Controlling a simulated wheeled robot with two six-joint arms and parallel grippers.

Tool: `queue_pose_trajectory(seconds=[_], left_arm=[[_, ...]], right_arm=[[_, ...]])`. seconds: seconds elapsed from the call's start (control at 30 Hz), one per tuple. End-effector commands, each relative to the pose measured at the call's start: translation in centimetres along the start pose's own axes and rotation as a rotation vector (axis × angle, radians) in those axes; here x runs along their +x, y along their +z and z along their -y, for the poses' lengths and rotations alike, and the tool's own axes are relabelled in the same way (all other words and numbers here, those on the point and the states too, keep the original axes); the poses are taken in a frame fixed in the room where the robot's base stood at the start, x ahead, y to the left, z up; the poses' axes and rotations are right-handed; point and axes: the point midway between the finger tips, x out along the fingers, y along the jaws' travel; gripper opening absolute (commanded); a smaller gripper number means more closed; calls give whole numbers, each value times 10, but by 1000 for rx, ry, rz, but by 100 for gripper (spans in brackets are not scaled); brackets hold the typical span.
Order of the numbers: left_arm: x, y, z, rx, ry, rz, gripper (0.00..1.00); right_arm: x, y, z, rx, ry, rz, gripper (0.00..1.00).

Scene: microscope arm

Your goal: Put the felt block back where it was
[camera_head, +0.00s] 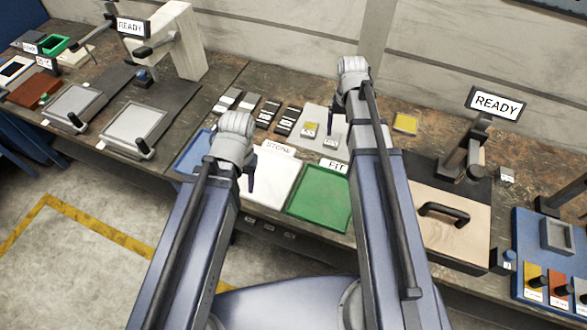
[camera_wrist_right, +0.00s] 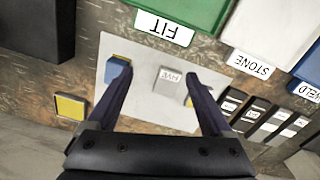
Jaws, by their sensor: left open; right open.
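I cannot tell for sure which piece is the felt block, as the small labels are not readable. A pale grey plate (camera_wrist_right: 150,50) holds a blue block with a yellow edge (camera_wrist_right: 118,69), a grey labelled block (camera_wrist_right: 171,78) and a yellow-topped piece (camera_wrist_right: 189,101) partly behind a finger. My right gripper (camera_wrist_right: 158,77) is open above the plate, with the grey block between its fingers and nothing gripped. In the head view my right arm hides part of the plate (camera_head: 318,116). My left gripper (camera_head: 246,178) is over the white STONE tray (camera_head: 270,178), its fingertips partly hidden.
A yellow square (camera_wrist_right: 70,106) lies on the bench beside the plate; it also shows in the head view (camera_head: 405,123). The green FIT tray (camera_head: 318,198) looks empty. Several dark labelled blocks (camera_head: 267,112) stand left of the plate. A press with a READY sign (camera_head: 496,103) stands right.

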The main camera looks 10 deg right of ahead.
Motion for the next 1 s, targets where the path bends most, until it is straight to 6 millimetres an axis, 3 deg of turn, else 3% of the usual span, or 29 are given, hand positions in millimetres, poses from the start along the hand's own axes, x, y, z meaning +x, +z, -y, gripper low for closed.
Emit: queue_pose_trajectory(seconds=[0.03,0.2,0.4,0.6,1.0], left_arm=[[0,0,0,0,0,0,50],[0,0,0,0,0,0,50],[0,0,0,0,0,0,50],[0,0,0,0,0,0,50],[0,0,0,0,0,0,50]], right_arm=[[-1,32,29,-89,10,2,85],[-2,108,96,-344,44,7,85],[-3,171,134,-553,73,7,85],[-4,193,144,-631,86,7,85],[-4,193,145,-633,86,7,85]])
